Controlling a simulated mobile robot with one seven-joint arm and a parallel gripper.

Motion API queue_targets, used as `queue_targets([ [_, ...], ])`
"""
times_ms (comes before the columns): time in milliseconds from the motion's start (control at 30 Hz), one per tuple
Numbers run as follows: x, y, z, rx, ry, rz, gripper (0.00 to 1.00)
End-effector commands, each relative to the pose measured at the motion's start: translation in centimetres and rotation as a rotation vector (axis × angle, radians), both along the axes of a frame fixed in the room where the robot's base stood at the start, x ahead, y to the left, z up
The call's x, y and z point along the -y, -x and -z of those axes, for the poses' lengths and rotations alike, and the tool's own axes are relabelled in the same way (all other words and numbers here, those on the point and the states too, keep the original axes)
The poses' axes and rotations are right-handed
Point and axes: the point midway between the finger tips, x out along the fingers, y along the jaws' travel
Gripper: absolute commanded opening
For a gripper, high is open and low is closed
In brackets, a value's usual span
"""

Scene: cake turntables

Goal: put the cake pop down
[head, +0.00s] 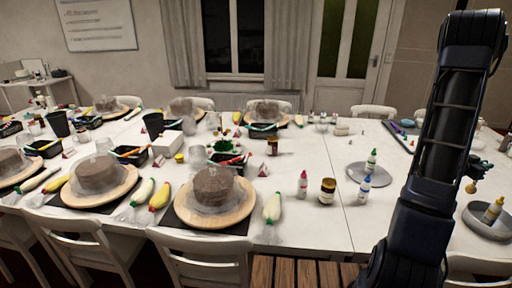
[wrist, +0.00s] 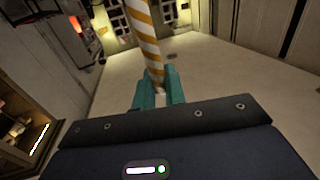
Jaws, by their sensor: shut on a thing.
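In the wrist view, my gripper (wrist: 160,88) has teal fingers shut around a straw-like stick with orange-yellow and white stripes, which I take for the cake pop (wrist: 146,42). The stick runs up from between the fingers and leaves the picture at the top. No round cake end shows in this view. A small tan shape shows just right of the arm, too small to identify.
The long white table (head: 320,237) carries chocolate cakes (head: 213,187) on wooden turntables, piping bags and bottles. Chairs line the front edge. Bare tabletop lies around the bottles.

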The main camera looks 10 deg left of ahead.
Motion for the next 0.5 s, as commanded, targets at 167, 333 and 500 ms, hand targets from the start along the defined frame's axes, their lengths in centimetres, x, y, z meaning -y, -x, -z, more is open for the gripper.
queue_targets([
  [167,-3.6,-5.2,0.3,-0.003,-0.004,-0.128,0.00],
  [333,-8.5,-11.0,0.5,-0.006,-0.008,-0.279,0.00],
  [500,-14.0,-16.1,0.7,-0.008,-0.013,-0.427,0.00],
])
